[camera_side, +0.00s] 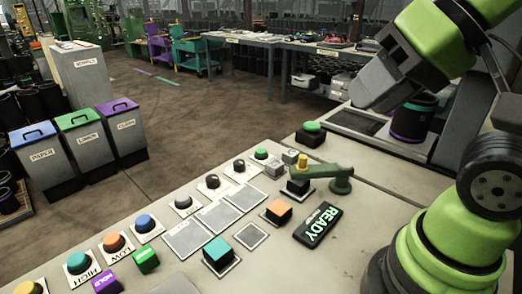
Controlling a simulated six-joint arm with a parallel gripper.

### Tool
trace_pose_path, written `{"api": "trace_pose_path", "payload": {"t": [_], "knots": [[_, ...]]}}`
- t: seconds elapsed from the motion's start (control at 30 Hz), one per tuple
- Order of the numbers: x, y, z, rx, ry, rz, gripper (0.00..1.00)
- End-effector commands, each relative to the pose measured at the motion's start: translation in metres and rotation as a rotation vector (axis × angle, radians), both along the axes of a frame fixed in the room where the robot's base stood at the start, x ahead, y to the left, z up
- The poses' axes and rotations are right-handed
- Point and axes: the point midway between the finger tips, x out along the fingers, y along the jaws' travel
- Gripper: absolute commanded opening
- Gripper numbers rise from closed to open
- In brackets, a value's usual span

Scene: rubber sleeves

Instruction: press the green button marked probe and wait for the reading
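A small green button (261,153) sits on a pale plate at the far end of a row of buttons; its label is too small to read. A larger green button (312,127) stands on a black base behind it. I cannot tell which one is marked probe. A black display (318,226) reads READY, with smaller text I cannot make out. My gripper (368,98) hangs in the air at the upper right, apart from both green buttons. Its fingers are not clear enough to show whether it is open or shut.
A small green fixture (330,173) with a yellow top stands beside the buttons. A dark purple-banded cylinder (413,117) stands at right. Labelled bins (105,135) stand on the floor at left.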

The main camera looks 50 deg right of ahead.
Motion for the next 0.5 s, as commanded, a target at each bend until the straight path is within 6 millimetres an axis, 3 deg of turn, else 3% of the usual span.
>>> {"api": "trace_pose_path", "payload": {"t": [0.03, 0.13, 0.5], "knots": [[0.0, 0.0, 0.0, 0.0, 0.0, 0.0, 0.22], [0.0, 0.0, 0.0, 0.0, 0.0, 0.0, 0.0], [0.0, 0.0, 0.0, 0.0, 0.0, 0.0, 0.0]]}}
